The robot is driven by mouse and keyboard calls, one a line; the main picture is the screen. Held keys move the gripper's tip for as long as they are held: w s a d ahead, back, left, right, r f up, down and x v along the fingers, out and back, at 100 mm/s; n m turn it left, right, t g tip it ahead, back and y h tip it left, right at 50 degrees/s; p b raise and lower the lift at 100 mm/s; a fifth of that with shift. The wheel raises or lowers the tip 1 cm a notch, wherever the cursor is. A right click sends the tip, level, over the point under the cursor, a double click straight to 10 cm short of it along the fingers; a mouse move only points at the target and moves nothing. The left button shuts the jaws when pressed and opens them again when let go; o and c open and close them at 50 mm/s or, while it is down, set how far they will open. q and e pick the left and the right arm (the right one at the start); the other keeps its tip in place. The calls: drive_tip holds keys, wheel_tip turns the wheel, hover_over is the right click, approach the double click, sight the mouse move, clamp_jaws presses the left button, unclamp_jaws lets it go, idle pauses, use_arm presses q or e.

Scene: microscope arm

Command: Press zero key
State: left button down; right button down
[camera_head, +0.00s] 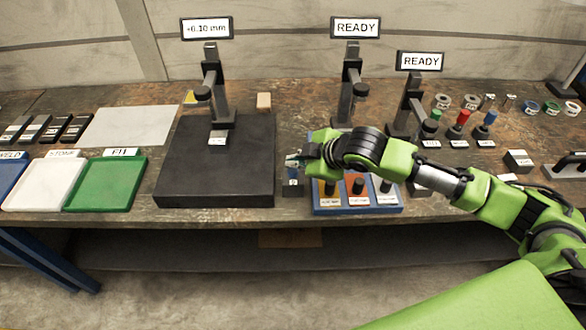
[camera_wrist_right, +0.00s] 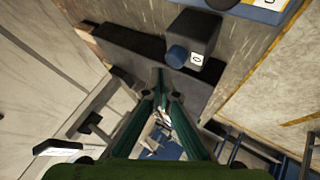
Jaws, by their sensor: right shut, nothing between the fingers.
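The zero key is a small dark box with a blue round button and a white label marked 0. In the right wrist view the box (camera_wrist_right: 203,32) stands at the upper middle and its blue button (camera_wrist_right: 177,57) faces up. In the head view the box (camera_head: 293,188) sits beside the large black base, partly under my right gripper (camera_head: 295,160). The right gripper is shut and empty; its fingertips (camera_wrist_right: 159,76) show just left of the button in the wrist view. I cannot tell whether they touch it. My left gripper is not in view.
A display (camera_head: 207,28) reading about 6.10 mm tops the stand on the black base (camera_head: 215,190). A blue tray (camera_head: 330,210) with several coloured blocks lies right of the key, under my right arm. Two READY displays (camera_head: 355,27) stand behind. A green tray (camera_head: 105,185) lies left.

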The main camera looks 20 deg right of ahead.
sight(295, 171)
idle(0.7)
drive_tip(key=shift+f, duration=0.4)
drive_tip(key=shift+f, duration=0.6)
idle(0.7)
drive_tip(key=shift+r+p, duration=1)
drive_tip(key=shift+p, duration=0.25)
wheel_tip(295, 171, up, 5)
drive_tip(key=p, duration=0.5)
drive_tip(key=shift+p, duration=0.35)
